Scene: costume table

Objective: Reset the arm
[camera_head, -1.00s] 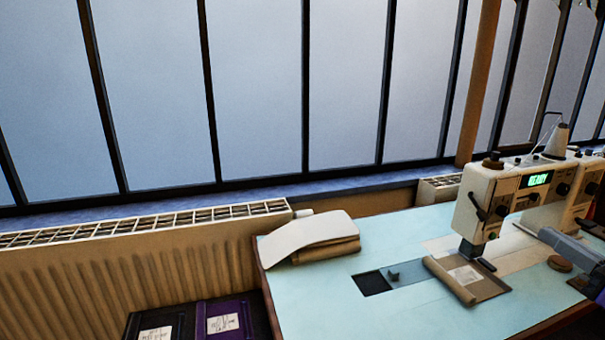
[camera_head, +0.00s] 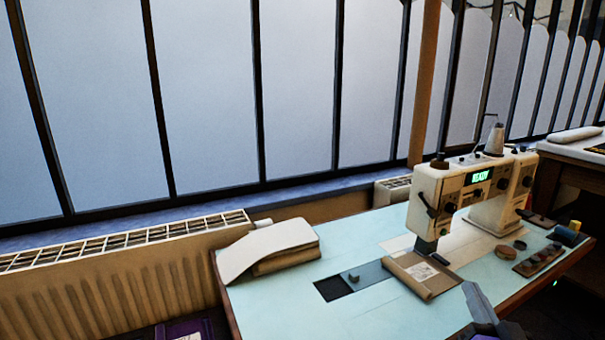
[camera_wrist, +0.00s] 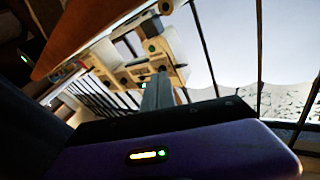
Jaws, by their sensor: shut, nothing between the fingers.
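My gripper (camera_head: 474,290) shows at the bottom of the head view, in front of the table's near edge area, with its grey fingers together and nothing between them. In the wrist view the shut fingers (camera_wrist: 157,93) point up past the purple gripper body. The sewing machine (camera_head: 462,200) stands on the pale blue table (camera_head: 285,305), its screen lit green. The gripper appears apart from the machine and the cloth piece under it.
A folded cloth stack (camera_head: 270,248) lies at the table's left back. A tray of small round items (camera_head: 538,260) and a blue spool (camera_head: 568,234) are at right. A radiator (camera_head: 120,285) runs along the windows.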

